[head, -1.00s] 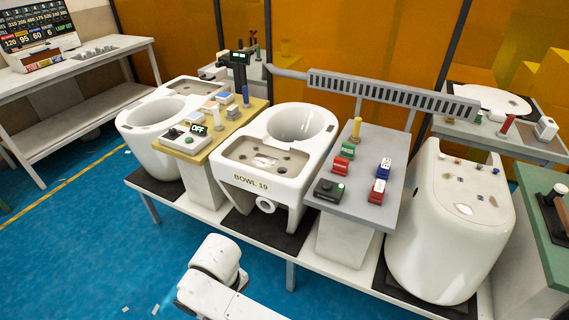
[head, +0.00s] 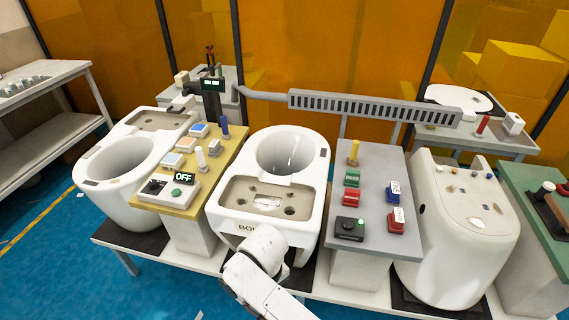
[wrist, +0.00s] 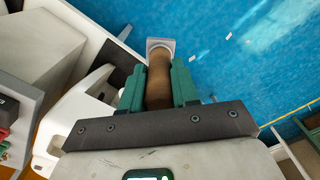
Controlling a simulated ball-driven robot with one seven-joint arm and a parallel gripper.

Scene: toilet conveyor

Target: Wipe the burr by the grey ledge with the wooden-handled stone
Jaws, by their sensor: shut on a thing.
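My gripper (wrist: 158,88) has green fingers and is shut on the wooden-handled stone, whose brown handle (wrist: 159,75) lies between them. The stone's grey block (wrist: 160,44) is at the far end of the handle, above the blue floor in the wrist view. In the head view the gripper and stone do not show; only my white arm does, in front of the middle bowl. The white ceramic piece at right (head: 455,225) bears several small brown, grey and blue marks (head: 474,190) on its top. I cannot tell which mark is the burr, or which edge is the grey ledge.
The middle bowl (head: 315,200) stands between a yellow-topped stand (head: 215,165) and a grey-topped stand (head: 372,220) with colored blocks and a black switch box. Another bowl (head: 90,180) is at left. A green-topped table (head: 525,185) is at far right. A slotted grey rail (head: 375,104) runs behind.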

